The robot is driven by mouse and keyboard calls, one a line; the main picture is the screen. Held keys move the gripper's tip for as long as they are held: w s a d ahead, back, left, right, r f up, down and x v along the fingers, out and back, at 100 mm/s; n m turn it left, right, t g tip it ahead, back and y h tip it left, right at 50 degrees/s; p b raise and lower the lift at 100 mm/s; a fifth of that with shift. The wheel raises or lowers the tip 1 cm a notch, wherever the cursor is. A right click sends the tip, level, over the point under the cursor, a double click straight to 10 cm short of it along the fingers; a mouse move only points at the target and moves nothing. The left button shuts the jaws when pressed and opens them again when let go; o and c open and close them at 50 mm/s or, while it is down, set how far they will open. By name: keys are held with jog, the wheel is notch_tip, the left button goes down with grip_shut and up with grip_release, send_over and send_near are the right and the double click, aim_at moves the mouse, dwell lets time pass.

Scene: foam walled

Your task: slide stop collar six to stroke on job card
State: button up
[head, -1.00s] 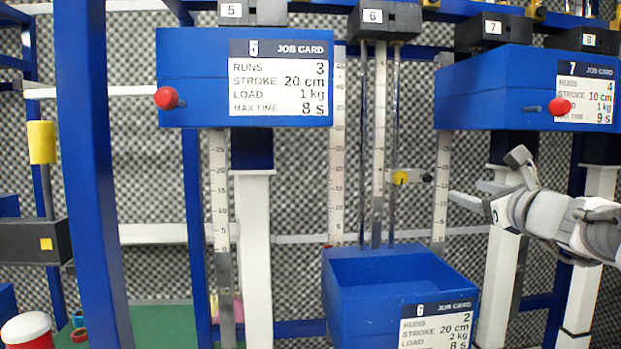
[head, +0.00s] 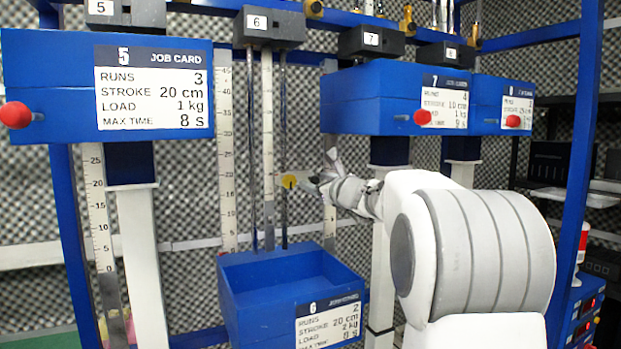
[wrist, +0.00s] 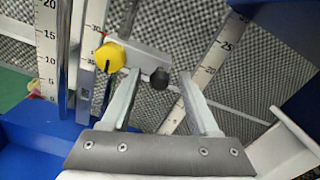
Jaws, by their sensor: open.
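Stop collar six (head: 289,182) is a small clamp with a yellow knob on the right-hand rod below box 6. In the wrist view the collar (wrist: 138,60) is a grey bar, with a yellow knob at its left end and a black knob toward its right. My gripper (head: 318,176) is just right of the collar. In the wrist view my gripper (wrist: 159,76) has its fingers apart, with the bar's right part and black knob between or just beyond the tips; contact is unclear. Job card six (head: 329,320) reads stroke 20 cm.
An open blue bin (head: 240,300) sits under the rods. A scale (head: 267,150) stands behind them, its marks too small to match the collar's height surely. Blue boxes for station 5 (head: 50,75) and station 7 (head: 370,90) flank the rods.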

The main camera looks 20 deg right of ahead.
jog(key=shift+w, duration=0.45)
grip_shut()
dwell(1.2)
